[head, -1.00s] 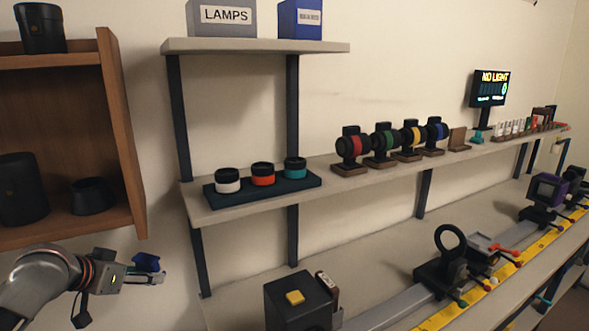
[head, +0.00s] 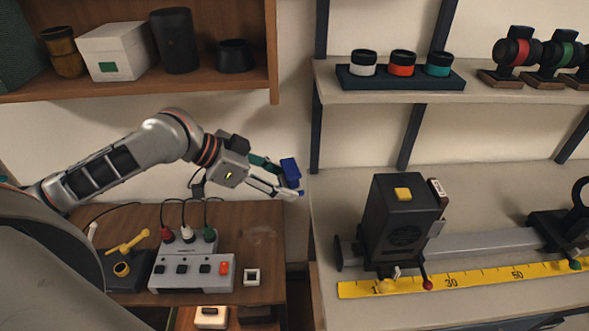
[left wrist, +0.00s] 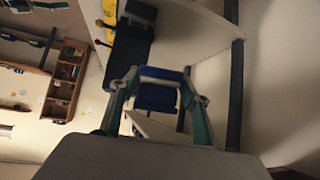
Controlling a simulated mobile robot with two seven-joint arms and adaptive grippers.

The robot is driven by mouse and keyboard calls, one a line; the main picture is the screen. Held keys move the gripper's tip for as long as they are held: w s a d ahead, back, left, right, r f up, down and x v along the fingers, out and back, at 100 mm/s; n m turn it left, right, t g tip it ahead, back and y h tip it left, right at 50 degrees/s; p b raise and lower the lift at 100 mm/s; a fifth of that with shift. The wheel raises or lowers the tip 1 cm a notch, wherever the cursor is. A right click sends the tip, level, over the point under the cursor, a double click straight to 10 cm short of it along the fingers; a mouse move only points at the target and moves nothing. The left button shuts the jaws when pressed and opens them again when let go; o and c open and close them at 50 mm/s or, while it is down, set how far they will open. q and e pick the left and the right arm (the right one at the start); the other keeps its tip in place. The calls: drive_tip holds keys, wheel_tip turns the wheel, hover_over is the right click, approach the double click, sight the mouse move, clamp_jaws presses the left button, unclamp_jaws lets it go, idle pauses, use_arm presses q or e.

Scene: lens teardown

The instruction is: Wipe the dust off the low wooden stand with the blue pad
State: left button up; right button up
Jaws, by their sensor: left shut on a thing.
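The blue pad (head: 290,170) is held in my left gripper (head: 288,182), which is shut on it. In the left wrist view, the blue pad (left wrist: 158,98) sits between the two fingertips. The low wooden stand (head: 238,214) is at the lower left of the head view, a brown top with a faint pale dusty smudge (head: 261,235) near its right side. The gripper and pad are above and to the right of the stand, apart from it. My right gripper is not in view.
A black lamp box (head: 402,225) stands on the bench to the right. A wooden shelf (head: 200,88) hangs above.

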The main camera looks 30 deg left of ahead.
use_arm(q)
drive_tip(key=w+a+f+n+t+y, duration=0.3)
drive_tip(key=w+a+f+n+y, duration=0.4)
drive_tip(key=w+a+f+n, duration=0.45)
drive_tip(key=s+a+f+n+y, duration=0.1)
drive_tip(key=s+a+f+y, duration=0.1)
drive_tip(key=f, duration=0.4)
drive_tip(key=s+a+f+n+g+y, duration=0.1)
drive_tip(key=s+a+f+n+y, duration=0.1)
drive_tip(key=s+f, duration=0.2)
drive_tip(key=s+a+f+n+y, duration=0.2)
drive_tip(key=s+a+f, duration=0.1)
drive_tip(key=f, duration=0.5)
drive_tip(key=shift+s+f+n+g+y, duration=0.15)
drive_tip(key=shift+f+n+g+y, duration=0.15)
drive_tip(key=shift+g, duration=0.1)
drive_tip(key=shift+f, duration=0.3)
wheel_tip(320, 180, down, 4)
drive_tip(key=b, duration=0.2)
drive_tip(key=shift+r+b, duration=0.2)
drive_tip(key=shift+b, duration=0.2)
drive_tip(key=shift+f+b, duration=0.5)
drive_tip(key=shift+b, duration=0.05)
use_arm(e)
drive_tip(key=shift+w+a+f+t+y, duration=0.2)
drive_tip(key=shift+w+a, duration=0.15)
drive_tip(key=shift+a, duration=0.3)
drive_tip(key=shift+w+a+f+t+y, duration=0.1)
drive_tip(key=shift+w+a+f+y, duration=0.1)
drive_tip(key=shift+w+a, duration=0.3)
